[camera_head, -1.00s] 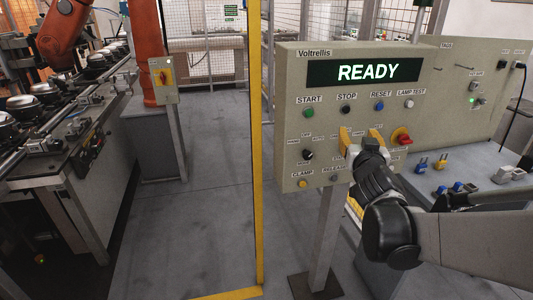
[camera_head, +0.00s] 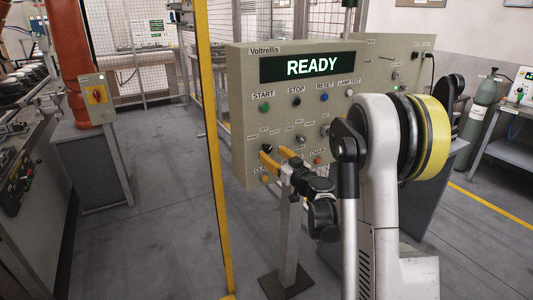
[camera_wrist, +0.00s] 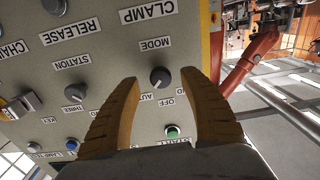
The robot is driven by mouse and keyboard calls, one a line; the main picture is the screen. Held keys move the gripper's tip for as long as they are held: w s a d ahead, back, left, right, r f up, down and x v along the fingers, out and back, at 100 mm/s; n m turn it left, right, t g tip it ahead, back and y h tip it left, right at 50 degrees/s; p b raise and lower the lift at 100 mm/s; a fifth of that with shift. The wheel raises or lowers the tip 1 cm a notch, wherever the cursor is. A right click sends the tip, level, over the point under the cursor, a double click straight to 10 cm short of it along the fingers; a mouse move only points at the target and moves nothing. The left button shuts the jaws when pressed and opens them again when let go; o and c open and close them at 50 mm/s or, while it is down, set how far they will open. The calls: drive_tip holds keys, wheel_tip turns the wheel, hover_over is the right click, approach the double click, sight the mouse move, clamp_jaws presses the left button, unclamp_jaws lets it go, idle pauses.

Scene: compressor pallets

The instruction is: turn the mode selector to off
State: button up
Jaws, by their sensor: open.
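The mode selector is a dark round knob (camera_wrist: 160,77) under a MODE label, on the beige control panel (camera_head: 240,110). Labels reading OFF and AUTO stand beside it in the wrist view, partly crowded by the fingers. My gripper (camera_wrist: 158,78) is open, with its two yellow fingers on either side of the knob and a visible gap on each side. In the head view the gripper (camera_head: 274,153) is at the panel's lower left, and the knob (camera_head: 267,148) shows just above the left finger. Which position the knob points to is too small to tell.
The panel screen (camera_head: 310,68) reads READY. A green start button (camera_head: 264,107) and other buttons sit above. A yellow clamp button (camera_head: 265,179) is just below the gripper. A yellow post (camera_head: 212,140) stands left of the panel; open floor lies beyond it.

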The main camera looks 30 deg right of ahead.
sight(269, 150)
drive_tip(key=shift+w+a+b, duration=0.1)
drive_tip(key=shift+w+b, duration=0.25)
drive_tip(key=shift+w, duration=1.5)
clamp_jaws()
drive_tip(key=shift+n, duration=0.3)
drive_tip(key=n, duration=0.3)
drive_tip(key=shift+n, duration=2.6)
